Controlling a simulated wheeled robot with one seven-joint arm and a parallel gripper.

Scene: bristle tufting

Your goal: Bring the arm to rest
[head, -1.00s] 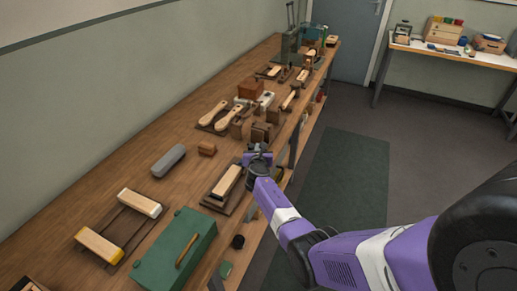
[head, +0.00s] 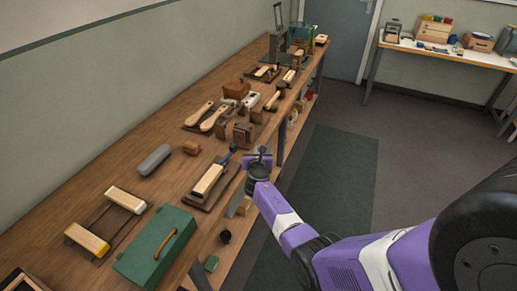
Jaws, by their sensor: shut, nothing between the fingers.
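My arm, purple and white, reaches in from the lower right of the head view. My gripper (head: 258,158) is at its far end, by the front edge of the wooden workbench (head: 112,172). It is shut and empty. It is right of a pale wooden block on a dark base (head: 208,180), and I cannot tell how high it is over the bench edge.
The bench holds a green box with a handle (head: 150,262), a grey rounded block (head: 154,159), wooden paddle-shaped pieces (head: 214,117) and several tools. A dark green mat (head: 335,180) lies on clear floor to the right. A white-topped table (head: 450,52) stands at the back right.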

